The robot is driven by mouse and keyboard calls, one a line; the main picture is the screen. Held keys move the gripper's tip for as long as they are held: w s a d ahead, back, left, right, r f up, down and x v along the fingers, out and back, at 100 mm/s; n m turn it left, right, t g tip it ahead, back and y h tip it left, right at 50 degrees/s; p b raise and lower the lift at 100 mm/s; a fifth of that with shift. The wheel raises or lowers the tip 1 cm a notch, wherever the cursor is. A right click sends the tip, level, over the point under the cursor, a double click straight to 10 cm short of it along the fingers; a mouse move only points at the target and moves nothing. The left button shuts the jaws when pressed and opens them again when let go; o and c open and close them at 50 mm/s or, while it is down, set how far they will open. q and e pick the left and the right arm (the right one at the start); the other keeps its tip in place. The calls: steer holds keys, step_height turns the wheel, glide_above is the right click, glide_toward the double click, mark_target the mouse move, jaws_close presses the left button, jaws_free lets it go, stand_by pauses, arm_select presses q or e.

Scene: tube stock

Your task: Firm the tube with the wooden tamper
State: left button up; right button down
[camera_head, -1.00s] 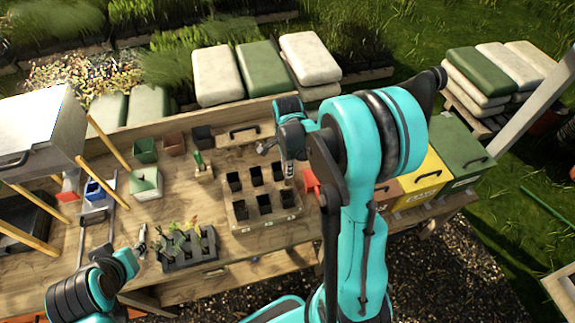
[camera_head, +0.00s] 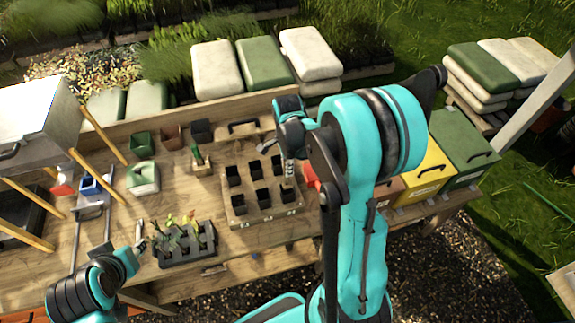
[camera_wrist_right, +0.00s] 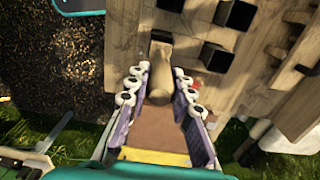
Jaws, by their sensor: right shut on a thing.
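The tube stock (camera_head: 236,223) is a wooden tray with several dark square cells, in the middle of the bench. My right gripper (camera_head: 288,168) is above its right edge in the head view. In the right wrist view my right gripper (camera_wrist_right: 160,90) is shut on the wooden tamper (camera_wrist_right: 161,72), a pale rounded wooden piece between the fingers. The tamper's end points toward the tray's dark cells (camera_wrist_right: 217,57); whether it touches one I cannot tell. My left gripper (camera_head: 140,238) is beside the black plant tray, and its opening is too small to judge.
A black tray of seedlings (camera_head: 190,258) stands front left of the tube stock. A white-and-green container (camera_head: 143,180) and small pots (camera_head: 201,131) stand behind. Yellow (camera_head: 427,178) and green (camera_head: 465,150) boxes stand at right. A grey box on wooden legs (camera_head: 38,115) stands at far left.

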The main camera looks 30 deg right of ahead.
stand_by(0.5)
steer(key=shift+f+b, duration=0.15)
steer(key=shift+b, duration=0.2)
steer(key=shift+f+b, duration=0.5)
steer(key=shift+f, duration=0.05)
steer(key=shift+f, duration=0.15)
steer(key=shift+f+b, duration=0.65)
steer(key=shift+b, duration=0.15)
steer(key=shift+f, duration=0.15)
steer(key=shift+f+b, duration=0.6)
steer(key=shift+b, duration=0.5)
stand_by(1.6)
steer(key=shift+s, duration=0.1)
stand_by(0.5)
steer(key=shift+r+p, duration=3.9)
steer(key=shift+r, duration=1.6)
